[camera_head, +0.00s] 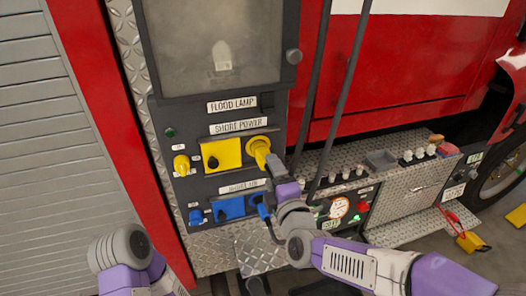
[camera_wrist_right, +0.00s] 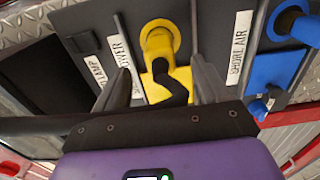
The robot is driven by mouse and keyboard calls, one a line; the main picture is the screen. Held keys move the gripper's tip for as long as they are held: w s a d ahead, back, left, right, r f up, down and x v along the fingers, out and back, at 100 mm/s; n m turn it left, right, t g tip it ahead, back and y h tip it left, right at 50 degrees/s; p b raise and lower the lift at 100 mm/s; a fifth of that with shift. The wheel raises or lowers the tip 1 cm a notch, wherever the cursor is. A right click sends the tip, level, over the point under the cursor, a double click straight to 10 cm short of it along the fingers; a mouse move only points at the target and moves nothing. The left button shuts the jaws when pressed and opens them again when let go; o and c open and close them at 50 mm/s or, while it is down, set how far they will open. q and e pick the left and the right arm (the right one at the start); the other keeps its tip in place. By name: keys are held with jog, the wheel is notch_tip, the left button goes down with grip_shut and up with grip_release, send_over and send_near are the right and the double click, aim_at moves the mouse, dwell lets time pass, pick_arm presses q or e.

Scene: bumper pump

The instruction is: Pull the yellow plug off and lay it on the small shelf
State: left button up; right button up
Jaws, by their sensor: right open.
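The yellow plug (camera_head: 259,147) sits in its socket on the dark panel, under the "SHORE POWER" label, with its cable hanging below. In the right wrist view the yellow plug (camera_wrist_right: 160,45) lies between and ahead of the open fingers of my right gripper (camera_wrist_right: 163,82). Gaps show on both sides, and the fingers do not look closed on it. In the head view my right gripper (camera_head: 274,166) is right at the plug, partly hiding its lower end. A small diamond-plate shelf (camera_head: 259,252) juts out below the panel. My left gripper is out of view.
A yellow cover (camera_head: 222,153) is left of the plug. A blue fitting (camera_head: 230,208) and blue connector are below. A diamond-plate ledge with a grey tray (camera_head: 381,159) and several fittings lies farther right.

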aim_at(262, 154)
dwell(0.3)
jog(key=shift+p+x, duration=0.3)
jog(key=shift+x, duration=4.15)
grip_shut()
jog(key=shift+v, duration=3)
